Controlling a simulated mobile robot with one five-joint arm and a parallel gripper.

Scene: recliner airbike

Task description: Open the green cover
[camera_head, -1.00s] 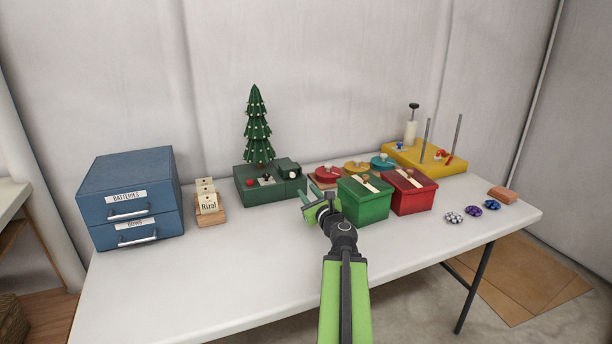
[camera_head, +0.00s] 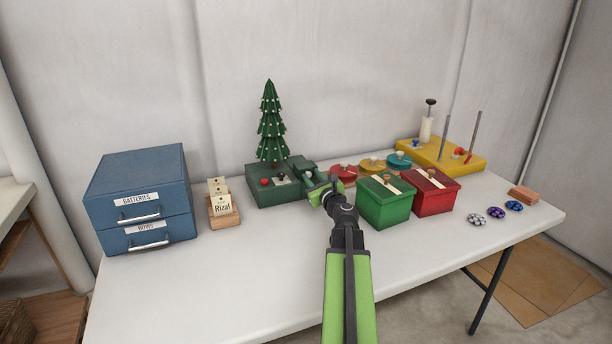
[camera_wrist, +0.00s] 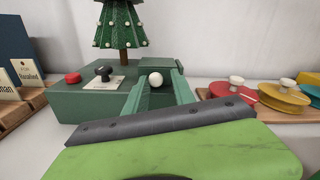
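The dark green base (camera_head: 262,194) with a small tree on top stands at the back middle of the table. At its right end is a green block with a white round knob, which seems to be the green cover (camera_wrist: 157,64). The white knob (camera_wrist: 155,79) shows clearly in the wrist view. My gripper (camera_head: 314,181) is at this end, and its fingers hide part of the block in the head view. I cannot tell whether the cover is touched.
A green box (camera_head: 384,206) and a red box (camera_head: 435,197) stand close to the right of my gripper. Round coloured lids (camera_head: 372,165) lie behind them. A name-card holder (camera_head: 223,216) and blue drawers (camera_head: 140,200) stand left. The table's front middle is clear.

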